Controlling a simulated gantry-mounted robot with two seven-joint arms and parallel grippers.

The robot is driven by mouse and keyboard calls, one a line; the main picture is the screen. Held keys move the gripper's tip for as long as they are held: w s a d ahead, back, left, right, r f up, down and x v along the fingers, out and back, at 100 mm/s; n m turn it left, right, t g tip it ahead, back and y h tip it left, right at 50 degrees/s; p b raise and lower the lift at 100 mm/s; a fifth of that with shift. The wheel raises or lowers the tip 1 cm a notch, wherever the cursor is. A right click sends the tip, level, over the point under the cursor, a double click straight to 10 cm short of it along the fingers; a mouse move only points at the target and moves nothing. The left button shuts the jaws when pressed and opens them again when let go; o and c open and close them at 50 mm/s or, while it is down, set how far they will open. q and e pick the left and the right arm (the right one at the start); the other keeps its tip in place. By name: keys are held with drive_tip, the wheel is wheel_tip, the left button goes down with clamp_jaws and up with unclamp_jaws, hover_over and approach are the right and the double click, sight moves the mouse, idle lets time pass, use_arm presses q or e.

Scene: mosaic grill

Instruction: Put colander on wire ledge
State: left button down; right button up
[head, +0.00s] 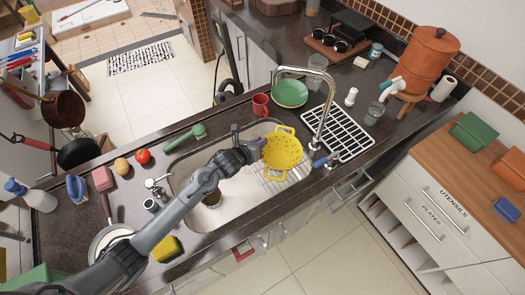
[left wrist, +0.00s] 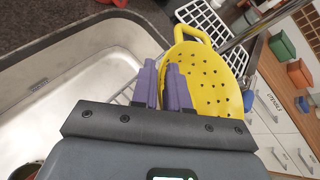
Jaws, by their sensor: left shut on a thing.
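The yellow colander (head: 283,152), with holes and a loop handle, is at the right part of the sink, over a wire ledge (head: 274,178) whose thin metal bars show beside and below it. I cannot tell whether it touches the bars. My left gripper (head: 256,143) is at the colander's left edge, shut on it. In the left wrist view the purple fingers (left wrist: 166,82) are close together at the rim of the colander (left wrist: 212,80), which looks tilted there. The wire ledge is partly hidden by the colander. My right gripper is out of view.
The sink basin (head: 225,205) is open to the left. The faucet (head: 318,100) arches just right of the colander. A white drying rack (head: 338,131) is farther right. A red mug (head: 260,105) and green plate (head: 290,92) stand behind the sink.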

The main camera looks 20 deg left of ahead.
use_arm(q)
drive_tip(key=shift+f, duration=2.2)
drive_tip(key=c, duration=1.1)
unclamp_jaws()
